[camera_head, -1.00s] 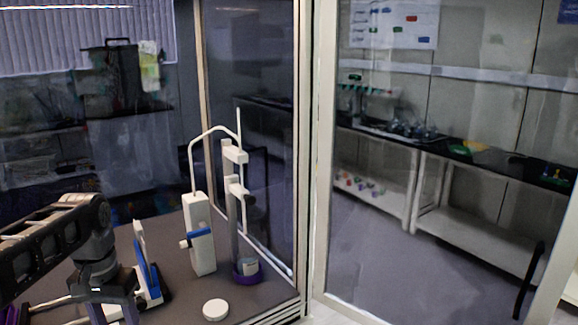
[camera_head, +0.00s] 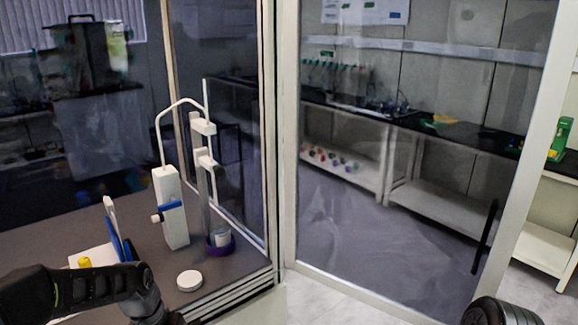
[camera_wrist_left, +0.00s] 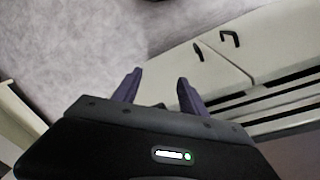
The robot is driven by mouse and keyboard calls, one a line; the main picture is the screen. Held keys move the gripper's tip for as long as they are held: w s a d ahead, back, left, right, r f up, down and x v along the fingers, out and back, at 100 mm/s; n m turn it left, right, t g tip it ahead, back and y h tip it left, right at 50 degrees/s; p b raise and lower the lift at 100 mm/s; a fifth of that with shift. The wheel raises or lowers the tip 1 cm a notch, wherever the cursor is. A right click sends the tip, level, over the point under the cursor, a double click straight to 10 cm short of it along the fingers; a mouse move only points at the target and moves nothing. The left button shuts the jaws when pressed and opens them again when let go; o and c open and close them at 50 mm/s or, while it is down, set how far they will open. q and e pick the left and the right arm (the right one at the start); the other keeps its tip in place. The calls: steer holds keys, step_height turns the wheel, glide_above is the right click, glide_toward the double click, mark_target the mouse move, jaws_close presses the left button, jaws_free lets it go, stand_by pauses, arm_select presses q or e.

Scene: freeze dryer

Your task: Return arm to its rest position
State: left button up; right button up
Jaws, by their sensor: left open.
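My left arm (camera_head: 85,288) comes in low from the left in the head view, bent downward at the table's front edge. Its gripper is below that frame. In the left wrist view my left gripper (camera_wrist_left: 156,88) has its two dark purple fingers spread apart, with nothing between them. Floor and pale cabinet fronts lie beyond the fingers. My right gripper does not show; a dark rounded part (camera_head: 500,312) at the lower right edge may belong to my right arm.
A white box with a blue valve (camera_head: 172,210), a stand (camera_head: 206,190) with a purple-ringed base and a white disc (camera_head: 189,281) stand on the grey table. A blue-and-white piece (camera_head: 119,240) is by my arm. The glass door's handle (camera_head: 485,237) is at right.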

arm_select(q)
steer(key=s+d+f+h, duration=0.1)
steer(key=s+d+f, duration=0.3)
steer(key=d+f, duration=0.6)
steer(key=s+d+f+n+b, duration=0.1)
steer(key=s+d+f, duration=0.3)
steer(key=s+f, duration=0.4)
steer(key=s+d+f+h+b, duration=0.1)
steer(key=s+d+f, duration=0.4)
steer(key=s+f, duration=0.4)
steer(key=shift+s+d+f+n+b, duration=0.2)
steer(key=shift+s+n+b, duration=0.1)
steer(key=shift+s+n, duration=0.15)
steer(key=shift+a, duration=0.1)
